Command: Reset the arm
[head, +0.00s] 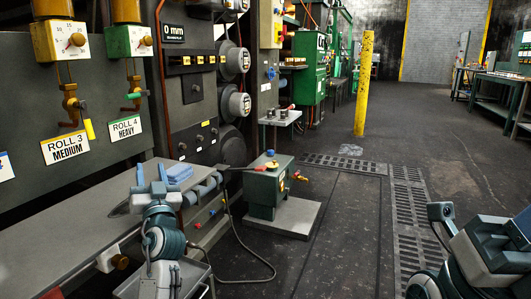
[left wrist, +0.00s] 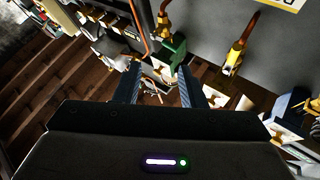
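My left gripper (head: 152,178) is raised above the right end of the grey bench in the head view, with its two fingers apart and pointing up. In the left wrist view its two fingers (left wrist: 160,85) are also spread, with nothing between them. My right arm (head: 490,250) shows at the lower right of the head view. Its fingertips cannot be made out, so I cannot tell whether that gripper is open or shut.
A green pump box (head: 268,188) stands on a floor slab. A yellow post (head: 364,85) stands farther back. The floor between the pump and my right arm is clear.

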